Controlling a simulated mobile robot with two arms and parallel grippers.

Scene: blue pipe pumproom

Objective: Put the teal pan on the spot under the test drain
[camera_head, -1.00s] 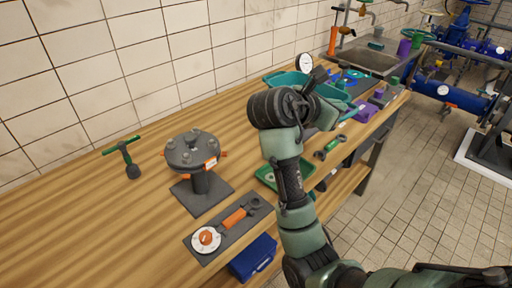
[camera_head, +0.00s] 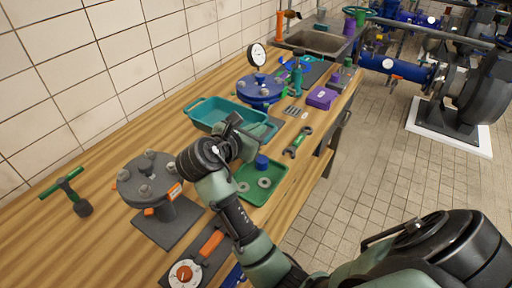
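The teal pan (camera_head: 211,119) is a shallow rectangular tray with end handles, resting flat on the wooden bench. My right gripper (camera_head: 248,130) is at the pan's near right side, over its rim and overlapping it in the picture. The fingers are dark and partly hidden by the wrist, so I cannot tell whether they are open or touch the pan. Behind the pan stands a blue flanged fitting (camera_head: 261,89) with a round gauge (camera_head: 257,56) above it. I cannot make out the test drain or a marked spot for certain. My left gripper is not in view.
A green tray (camera_head: 251,194) with rings and a blue part lies below my gripper. A grey flange stand (camera_head: 150,181) and a green T-handle tool (camera_head: 73,193) are at left. A green wrench (camera_head: 298,143), purple box (camera_head: 322,98) and sink (camera_head: 315,41) lie to the right.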

